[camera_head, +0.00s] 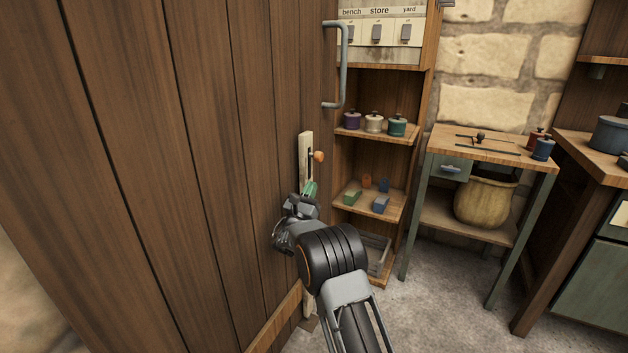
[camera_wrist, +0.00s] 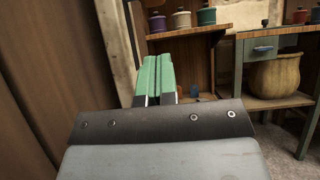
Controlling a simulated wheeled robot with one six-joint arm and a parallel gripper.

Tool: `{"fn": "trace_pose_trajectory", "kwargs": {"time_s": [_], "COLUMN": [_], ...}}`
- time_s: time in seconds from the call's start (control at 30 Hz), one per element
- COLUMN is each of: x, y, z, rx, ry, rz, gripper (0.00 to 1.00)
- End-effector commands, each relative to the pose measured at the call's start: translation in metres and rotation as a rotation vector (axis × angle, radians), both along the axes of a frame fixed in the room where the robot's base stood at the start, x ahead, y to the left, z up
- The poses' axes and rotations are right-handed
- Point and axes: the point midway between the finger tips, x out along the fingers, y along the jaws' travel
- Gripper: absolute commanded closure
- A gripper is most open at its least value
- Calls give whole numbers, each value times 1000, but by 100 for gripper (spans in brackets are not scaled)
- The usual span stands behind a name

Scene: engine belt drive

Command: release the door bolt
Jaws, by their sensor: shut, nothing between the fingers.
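The wooden plank door (camera_head: 190,150) fills the left of the head view.
A grey pull handle (camera_head: 345,65) is higher on the door. Shelves (camera_head: 405,133) with lidded pots and small blocks stand behind. A green-legged table (camera_head: 490,148) with a basket (camera_head: 485,202) is to the right. Grey floor is clear in front.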

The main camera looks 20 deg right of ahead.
Motion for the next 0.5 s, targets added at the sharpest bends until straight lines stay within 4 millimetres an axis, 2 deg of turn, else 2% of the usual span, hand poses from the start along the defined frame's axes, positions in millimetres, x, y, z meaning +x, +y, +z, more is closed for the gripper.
{"fn": "trace_pose_trajectory", "kwargs": {"time_s": [0.2,0.5], "x": [-23,-40], "y": [27,45], "z": [-20,-38], "rx": [-1,-1], "ry": [3,2], "rz": [2,1], "gripper": [100,100]}}
